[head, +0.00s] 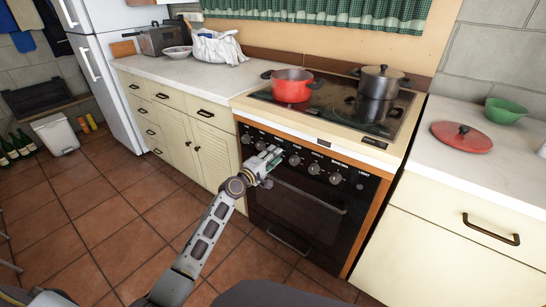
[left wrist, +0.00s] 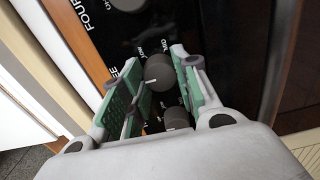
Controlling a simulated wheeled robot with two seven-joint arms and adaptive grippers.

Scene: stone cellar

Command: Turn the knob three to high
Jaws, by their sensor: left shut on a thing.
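In the left wrist view, a dark round knob (left wrist: 164,71) sits between the fingers of my left gripper (left wrist: 152,74). The partly hidden label beside it ends in "EE", which fits knob three. A short white mark shows on the knob's left side. "MED" is printed near the knob; the other setting words are partly covered. In the head view my left gripper (head: 273,155) is at the black stove front (head: 300,199) and hides the knob it holds. The gripper is shut on that knob. My right gripper is not in view.
More knobs (head: 314,168) run to the right along the panel; one (head: 247,138) is at its left. The oven handle (head: 310,196) lies just below. A red pot (head: 291,88) and a dark pot (head: 380,84) stand on the hob. The tiled floor (head: 105,215) in front is clear.

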